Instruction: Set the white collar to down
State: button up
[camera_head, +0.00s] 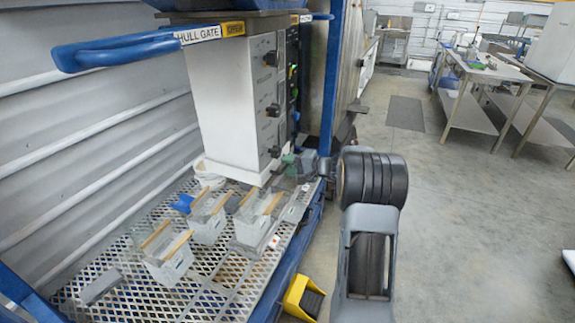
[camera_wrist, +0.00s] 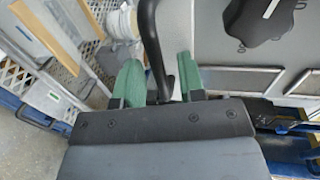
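In the head view, a pale white collar-like band (camera_head: 234,173) sits at the foot of the tall white hopper (camera_head: 228,100). My gripper (camera_head: 291,161) is at the hopper's lower right corner. In the wrist view, the green fingers of my gripper (camera_wrist: 160,80) stand apart, with a dark curved bar (camera_wrist: 153,40) passing between them. A gap shows beside the bar, so I see no firm grip. A white ringed part (camera_wrist: 122,22) is just beyond the left finger; I cannot tell whether it is the collar. The collar's setting is unclear.
Several small trays with wooden strips stand on the mesh shelf (camera_head: 110,268) below the hopper. A black knob (camera_wrist: 257,20) on a grey panel is close to the right of my gripper. A blue post (camera_head: 332,80) stands beside the hopper. Open floor is at right.

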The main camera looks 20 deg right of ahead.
jog(key=shift+w+a, duration=0.25)
grip_shut()
dwell(0.5)
